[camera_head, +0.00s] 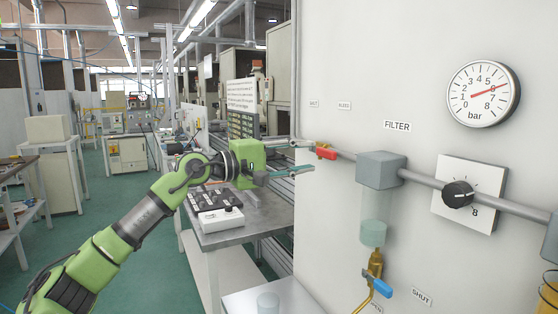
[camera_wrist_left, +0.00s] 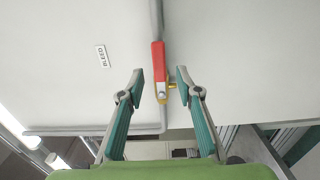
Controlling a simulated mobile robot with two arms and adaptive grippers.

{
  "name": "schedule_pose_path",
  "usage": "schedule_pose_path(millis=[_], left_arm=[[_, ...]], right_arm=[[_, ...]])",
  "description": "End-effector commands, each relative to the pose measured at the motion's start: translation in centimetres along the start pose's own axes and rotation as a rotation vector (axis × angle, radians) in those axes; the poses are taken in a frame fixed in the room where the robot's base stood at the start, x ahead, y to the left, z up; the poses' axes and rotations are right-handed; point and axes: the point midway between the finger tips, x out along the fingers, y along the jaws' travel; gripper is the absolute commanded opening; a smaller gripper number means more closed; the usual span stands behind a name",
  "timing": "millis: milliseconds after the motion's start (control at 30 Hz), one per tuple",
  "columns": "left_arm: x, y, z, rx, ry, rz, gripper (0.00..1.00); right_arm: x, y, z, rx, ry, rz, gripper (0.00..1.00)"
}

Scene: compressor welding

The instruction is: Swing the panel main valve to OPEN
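A valve with a red lever (camera_head: 326,152) sits on the grey pipe at the panel's left edge, below small signs that seem to read SHUT (camera_head: 314,104) and BLEED (camera_head: 344,106). In the left wrist view the red lever (camera_wrist_left: 158,60) lies along the pipe, its brass fitting showing beside its lower end. My left gripper (camera_head: 306,157) is open and points at the valve. In the wrist view its two fingers (camera_wrist_left: 161,84) stand on either side of the lever, apart from it. Contact is not visible. My right gripper is not in view.
The pipe runs right to a grey filter head (camera_head: 380,168) with a clear bowl and a blue-handled drain valve (camera_head: 377,285). A black knob (camera_head: 458,194) and a pressure gauge (camera_head: 483,93) are farther right. A bench (camera_head: 240,237) with a white box stands below my left arm.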

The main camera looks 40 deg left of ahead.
Motion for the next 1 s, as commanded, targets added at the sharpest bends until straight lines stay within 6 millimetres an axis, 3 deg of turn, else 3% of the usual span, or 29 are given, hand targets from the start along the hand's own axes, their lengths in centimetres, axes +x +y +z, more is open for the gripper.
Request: schedule_pose_path(millis=[1000], left_arm=[[-6.3, 0.1, 0.3, 0.001, -0.006, 0.000, 0.32]], right_arm=[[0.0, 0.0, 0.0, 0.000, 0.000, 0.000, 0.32]])
